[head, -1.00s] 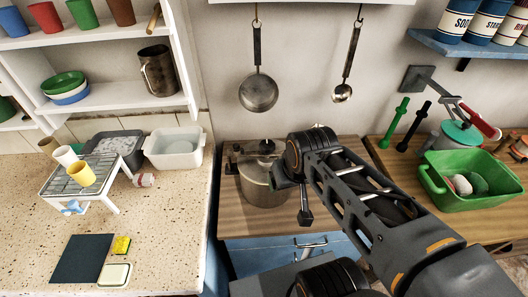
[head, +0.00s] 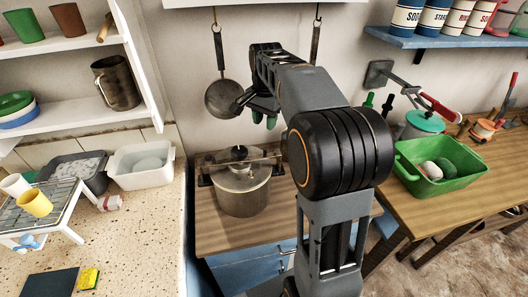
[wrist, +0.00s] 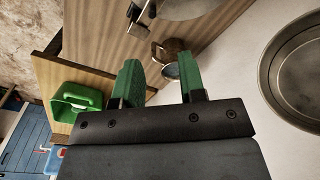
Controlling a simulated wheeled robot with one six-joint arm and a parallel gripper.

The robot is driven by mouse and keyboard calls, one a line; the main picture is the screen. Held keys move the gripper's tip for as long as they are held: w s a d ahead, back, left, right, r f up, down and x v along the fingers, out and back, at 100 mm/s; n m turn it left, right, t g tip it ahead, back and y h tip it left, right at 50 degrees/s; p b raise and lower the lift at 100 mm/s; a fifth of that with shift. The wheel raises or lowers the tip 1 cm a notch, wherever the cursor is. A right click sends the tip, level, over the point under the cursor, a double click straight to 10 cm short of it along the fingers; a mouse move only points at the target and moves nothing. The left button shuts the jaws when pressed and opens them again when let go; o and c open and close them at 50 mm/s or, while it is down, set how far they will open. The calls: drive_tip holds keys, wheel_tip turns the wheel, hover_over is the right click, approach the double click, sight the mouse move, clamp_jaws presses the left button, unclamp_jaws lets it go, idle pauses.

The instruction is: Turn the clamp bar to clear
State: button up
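A steel pot (head: 243,193) stands on the wooden counter, with a lid and dark knob on top. A thin clamp bar (head: 262,158) appears to run across the lid, between dark brackets at the pot's sides; its exact angle is hard to tell. My gripper (head: 264,120) is raised above and beyond the pot, in front of the hanging pan. In the wrist view my gripper (wrist: 160,85) shows two green fingers set apart with nothing between them. Part of a round metal vessel shows at the top of that view.
A pan (head: 226,98) hangs on the wall close to my gripper; a ladle beside it is mostly hidden by my arm. A green tub (head: 440,172) stands on the right counter. A white basin (head: 143,166) and a wire rack (head: 45,205) are on the left worktop.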

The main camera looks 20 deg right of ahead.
sight(265, 151)
drive_tip(key=f+m, duration=0.1)
drive_tip(key=f, duration=0.2)
drive_tip(key=f+m, duration=0.1)
drive_tip(key=f, duration=0.3)
drive_tip(key=f+m, duration=0.2)
drive_tip(key=f, duration=0.1)
drive_tip(key=shift+s+a+f+g, duration=0.15)
drive_tip(key=shift+s+f+g, duration=0.15)
drive_tip(key=shift+s, duration=0.1)
drive_tip(key=shift+c, duration=0.2)
clamp_jaws()
idle(0.4)
